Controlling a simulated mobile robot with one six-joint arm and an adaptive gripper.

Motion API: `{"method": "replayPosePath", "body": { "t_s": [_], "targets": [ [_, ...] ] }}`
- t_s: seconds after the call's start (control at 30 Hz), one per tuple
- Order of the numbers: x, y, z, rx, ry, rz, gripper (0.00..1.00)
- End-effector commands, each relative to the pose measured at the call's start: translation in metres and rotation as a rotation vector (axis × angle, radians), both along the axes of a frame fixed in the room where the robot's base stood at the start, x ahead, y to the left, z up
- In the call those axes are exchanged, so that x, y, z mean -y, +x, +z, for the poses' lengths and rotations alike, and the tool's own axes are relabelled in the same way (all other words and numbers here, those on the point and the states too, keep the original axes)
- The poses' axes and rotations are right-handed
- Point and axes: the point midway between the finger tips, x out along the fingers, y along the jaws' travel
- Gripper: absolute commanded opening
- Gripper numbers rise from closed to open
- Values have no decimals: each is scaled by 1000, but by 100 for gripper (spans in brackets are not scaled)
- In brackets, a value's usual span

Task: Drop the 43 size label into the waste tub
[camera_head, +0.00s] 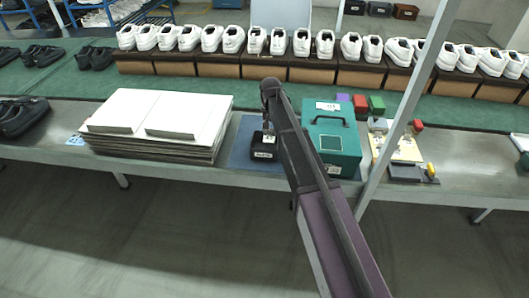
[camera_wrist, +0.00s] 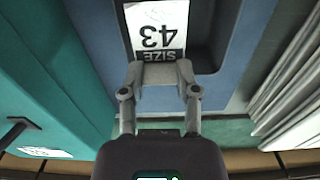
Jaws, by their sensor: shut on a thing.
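The 43 size label (camera_wrist: 155,32) is a white card printed "SIZE 43", and it reads upside down in the wrist view. My gripper (camera_wrist: 160,74) is shut on its printed edge. The waste tub (camera_wrist: 214,42) is black and open, and its dark inside and rim show behind and around the label. In the head view the tub (camera_head: 264,155) stands on a blue mat, with a small white tag on its front. My gripper (camera_head: 268,128) points down over it there, partly hidden by my arm. The gap between label and tub floor cannot be told.
A teal case (camera_head: 345,138) stands right of the tub. Stacked white boards (camera_head: 140,107) lie left of it. Farther right are small coloured blocks (camera_head: 377,104) and a tool with a yellow knob (camera_head: 431,170). White shoes (camera_head: 233,40) line the back on brown boxes.

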Motion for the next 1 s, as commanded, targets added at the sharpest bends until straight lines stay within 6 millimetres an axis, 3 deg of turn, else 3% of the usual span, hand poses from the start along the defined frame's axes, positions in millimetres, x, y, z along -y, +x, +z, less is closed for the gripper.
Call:
{"method": "replayPosePath", "body": {
  "t_s": [0.2,0.67,0.7,0.8,1.0],
  "targets": [
    [0,0,-14,0,0,0,27],
    [1,0,-15,0,0,-1,27],
    [1,0,-15,0,0,-1,53],
    [1,0,-15,0,0,-1,81],
    [1,0,-15,0,0,-2,81]
  ]
}}
